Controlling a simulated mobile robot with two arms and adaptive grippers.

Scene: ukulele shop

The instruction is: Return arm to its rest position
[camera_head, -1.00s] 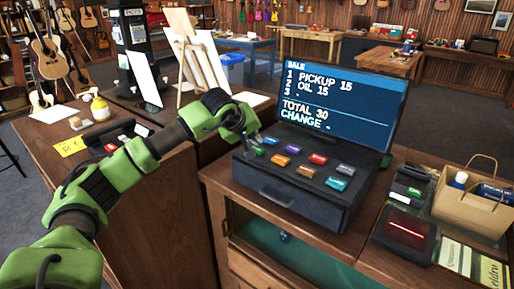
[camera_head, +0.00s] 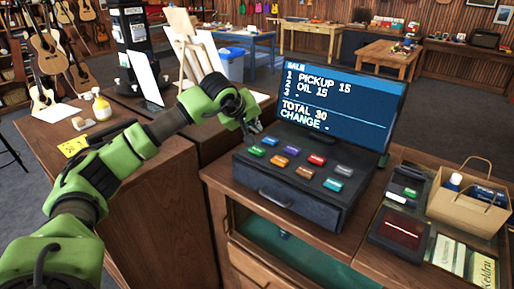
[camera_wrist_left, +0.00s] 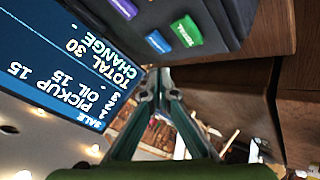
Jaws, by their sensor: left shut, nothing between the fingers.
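My left arm, green and black, reaches in from the left in the head view. Its gripper (camera_head: 254,130) is just above the back left corner of the black cash register (camera_head: 290,205), left of the screen. In the left wrist view the gripper's fingers (camera_wrist_left: 160,78) meet at the tips with nothing between them. The register's coloured keys lie in front of the gripper. The register screen (camera_head: 335,105) reads SALE, PICKUP 15, OIL 15, TOTAL 30, CHANGE. My right gripper is not in view.
A wooden easel (camera_head: 197,60) and a white panel (camera_head: 145,78) stand behind my arm. A yellow-topped bottle (camera_head: 101,106) stands on the left counter.

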